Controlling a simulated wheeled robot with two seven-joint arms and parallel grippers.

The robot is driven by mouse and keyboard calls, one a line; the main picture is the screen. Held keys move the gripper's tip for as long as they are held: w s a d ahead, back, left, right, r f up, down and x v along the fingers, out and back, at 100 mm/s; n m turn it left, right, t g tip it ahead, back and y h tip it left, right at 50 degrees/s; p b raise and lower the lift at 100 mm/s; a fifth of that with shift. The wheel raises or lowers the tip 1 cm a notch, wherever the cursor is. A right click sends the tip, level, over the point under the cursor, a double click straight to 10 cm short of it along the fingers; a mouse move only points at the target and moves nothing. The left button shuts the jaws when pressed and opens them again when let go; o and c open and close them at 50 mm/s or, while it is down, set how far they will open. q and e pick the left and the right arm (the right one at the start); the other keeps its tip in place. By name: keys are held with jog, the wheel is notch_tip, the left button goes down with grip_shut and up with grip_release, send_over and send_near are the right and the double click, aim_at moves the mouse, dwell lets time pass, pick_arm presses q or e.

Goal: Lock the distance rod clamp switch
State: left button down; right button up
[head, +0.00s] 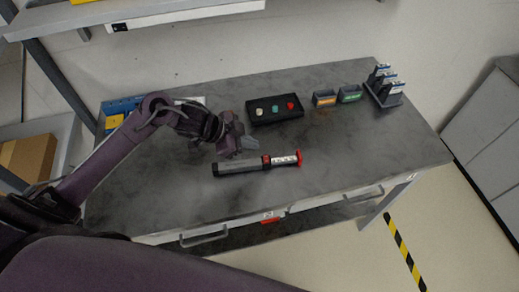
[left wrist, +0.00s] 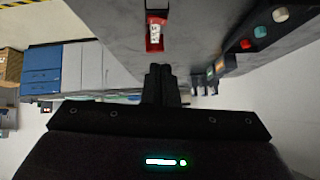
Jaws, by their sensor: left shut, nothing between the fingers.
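I cannot make out the clamp switch's position. My left gripper (head: 248,144) is shut and empty, just behind the middle of the rod and apparently above the table. Its closed fingers show in the left wrist view (left wrist: 160,76), and I cannot tell whether they touch the rod. My right gripper is not in view.
A black box with white, teal and red buttons (head: 275,118) stands behind the rod. Two small bins (head: 325,101) and a rack of upright items (head: 384,88) stand at the back right. Blue bins (head: 122,107) are at the back left. The table's right part is clear.

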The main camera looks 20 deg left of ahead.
aim_at(266, 159)
pick_arm(q)
jog(key=x, duration=0.3)
jog(key=shift+w+d+f+p, duration=0.1)
jog(key=shift+w+d+p, duration=0.05)
jog(key=shift+d+p, duration=0.2)
jog(key=f, duration=0.2)
jog(key=shift+w+f+p, duration=0.25)
jog(key=shift+f+p, duration=0.15)
jog(key=shift+a+f, duration=0.15)
jog(key=shift+f, duration=0.65)
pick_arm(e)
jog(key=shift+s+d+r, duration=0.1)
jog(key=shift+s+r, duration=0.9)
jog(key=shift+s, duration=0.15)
pick_arm(q)
jog(key=shift+f, duration=0.1)
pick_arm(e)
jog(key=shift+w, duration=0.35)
